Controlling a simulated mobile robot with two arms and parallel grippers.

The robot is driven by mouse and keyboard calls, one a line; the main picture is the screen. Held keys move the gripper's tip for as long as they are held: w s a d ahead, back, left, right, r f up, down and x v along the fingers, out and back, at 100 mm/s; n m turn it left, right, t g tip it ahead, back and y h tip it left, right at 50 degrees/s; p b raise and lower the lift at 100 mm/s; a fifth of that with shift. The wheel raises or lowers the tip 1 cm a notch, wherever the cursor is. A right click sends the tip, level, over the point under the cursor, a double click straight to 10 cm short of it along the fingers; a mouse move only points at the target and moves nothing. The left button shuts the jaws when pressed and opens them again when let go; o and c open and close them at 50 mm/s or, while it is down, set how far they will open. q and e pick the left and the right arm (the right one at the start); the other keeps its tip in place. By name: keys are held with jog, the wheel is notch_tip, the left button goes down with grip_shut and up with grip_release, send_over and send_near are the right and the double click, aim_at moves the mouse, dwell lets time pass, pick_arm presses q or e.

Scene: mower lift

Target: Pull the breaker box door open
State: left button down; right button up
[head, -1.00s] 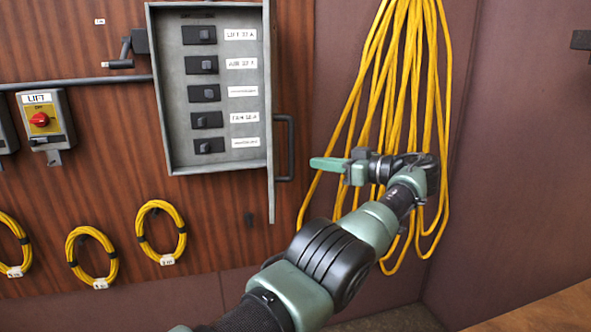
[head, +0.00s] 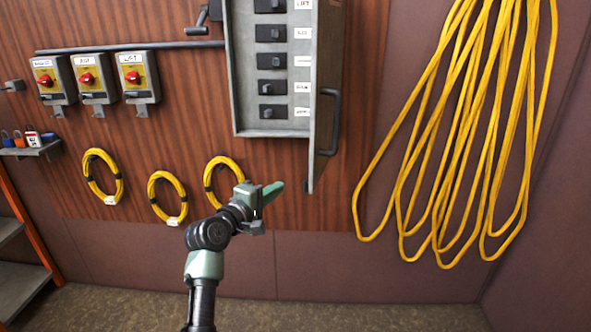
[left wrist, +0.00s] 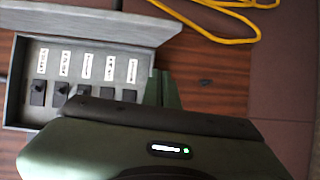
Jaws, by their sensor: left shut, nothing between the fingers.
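The grey breaker box (head: 232,85) is on the wood-panelled wall at the top of the head view, with a column of black breakers and white labels inside. Its door (head: 324,70) stands open, swung out from the right side and seen nearly edge-on. The door's dark bar handle (head: 334,120) is on its right face. My left gripper (head: 270,192) is shut and empty, below the box and left of the door, apart from the handle in the picture. In the left wrist view the shut fingers (left wrist: 162,88) show beside the open box (left wrist: 20,75). My right gripper is not in view.
A yellow cable bundle (head: 455,130) hangs right of the door. Coiled yellow cables (head: 168,195) hang on the wall near my left arm. Several switch boxes (head: 138,78) with red knobs are at left, above a small shelf (head: 35,148) holding padlocks.

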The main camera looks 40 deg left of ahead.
pick_arm(q)
jog(key=w+d+r+p, duration=0.1)
jog(key=w+p, duration=0.1)
jog(key=w, duration=0.2)
jog(key=w+d+r+t+p, duration=0.1)
jog(key=w+p, duration=0.1)
jog(key=w, duration=0.2)
jog(key=shift+w+d+r+p, duration=0.35)
jog(key=shift+w+r+p, duration=0.05)
jog(key=shift+w+f, duration=0.1)
jog(key=shift+w, duration=0.05)
